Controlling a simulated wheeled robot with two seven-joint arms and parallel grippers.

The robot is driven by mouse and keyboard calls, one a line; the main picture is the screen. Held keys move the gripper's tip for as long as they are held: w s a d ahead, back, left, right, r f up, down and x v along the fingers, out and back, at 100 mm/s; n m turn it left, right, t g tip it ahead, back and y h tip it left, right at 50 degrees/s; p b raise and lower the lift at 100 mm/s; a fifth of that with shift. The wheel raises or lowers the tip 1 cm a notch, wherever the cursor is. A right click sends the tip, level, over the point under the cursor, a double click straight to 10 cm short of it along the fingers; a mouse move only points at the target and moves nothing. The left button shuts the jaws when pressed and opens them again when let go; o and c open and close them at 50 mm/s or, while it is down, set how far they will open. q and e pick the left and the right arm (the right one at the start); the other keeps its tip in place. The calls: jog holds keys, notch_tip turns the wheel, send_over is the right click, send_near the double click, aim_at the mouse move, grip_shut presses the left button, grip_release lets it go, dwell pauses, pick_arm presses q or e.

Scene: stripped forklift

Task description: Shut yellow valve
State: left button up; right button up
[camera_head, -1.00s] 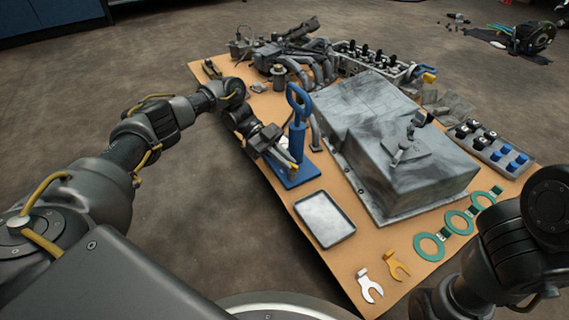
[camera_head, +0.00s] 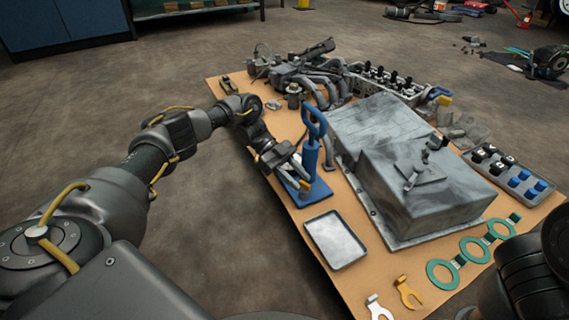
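A blue hand pump (camera_head: 312,158) with an upright loop handle stands on a flat blue base near the left edge of the table. A small yellow part (camera_head: 305,186) shows low at the pump, beside the fingers of my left gripper (camera_head: 301,174); it looks like the yellow valve, but it is too small to be certain. My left gripper reaches in from the left, close against the pump's lower body. Whether its fingers are apart, or touch the yellow part, cannot be made out. My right arm shows at the bottom right corner; its gripper is out of view.
A large grey metal housing (camera_head: 415,172) stands right of the pump. Engine parts (camera_head: 305,75) fill the back. A blue-and-yellow part (camera_head: 441,97) sits at the back right.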

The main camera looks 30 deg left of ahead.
pick_arm(q)
jog(key=p+v, duration=0.1)
jog(key=v, duration=0.9)
jog(key=shift+a, duration=0.15)
